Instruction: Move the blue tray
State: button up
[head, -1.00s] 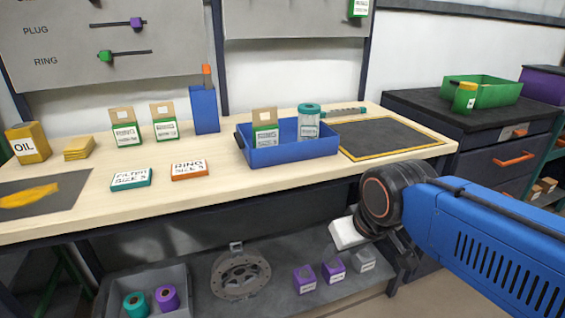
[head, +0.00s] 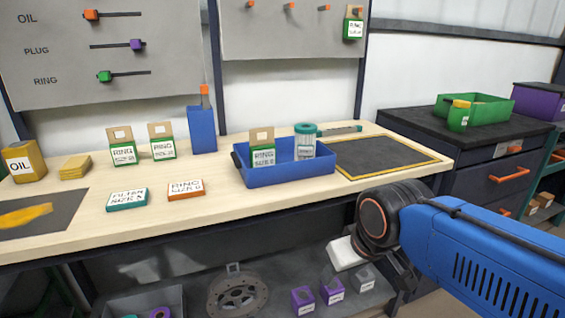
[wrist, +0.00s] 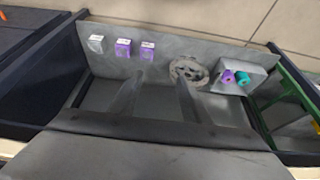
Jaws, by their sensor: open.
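The blue tray (head: 290,176) sits on the light wooden bench, right of its middle. It holds a green box with a label (head: 262,150) and a clear jar with a teal lid (head: 305,141). My gripper is at the lower right of the head view, below the bench top and right of the tray; its fingers are largely hidden by the arm. In the wrist view two dark fingers of my gripper (wrist: 160,97) stand apart with nothing between them. The tray does not show in the wrist view.
A dark mat with a yellow border (head: 383,156) lies right of the tray and is empty. Left of the tray are a teal box (head: 127,199), an orange box (head: 187,190) and a blue holder (head: 202,131). Purple boxes (head: 303,300) stand on the lower shelf.

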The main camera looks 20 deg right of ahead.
jog(key=c, duration=0.4)
jog(key=shift+w+r, duration=0.2)
jog(key=shift+r, duration=0.1)
jog(key=c, duration=0.4)
jog(key=w+d+r+m, duration=0.1)
jog(key=w+r+m, duration=0.1)
jog(key=w+r, duration=0.3)
jog(key=w+d+r+m+g, duration=0.1)
jog(key=w+r+m, duration=0.2)
jog(key=w+r, duration=0.2)
jog(key=w+d+r+m+g, duration=0.1)
jog(key=w+r+m, duration=0.2)
jog(key=r, duration=0.7)
jog(key=shift+w, duration=0.9)
grip_shut()
notch_tip(320, 180, up, 14)
jog(key=m+g, duration=0.3)
jog(key=m, duration=0.7)
send_over(319, 149)
jog(key=s+a, duration=0.2)
jog(key=f, duration=2)
jog(key=shift+s+d, duration=0.2)
jog(key=shift+d, duration=0.05)
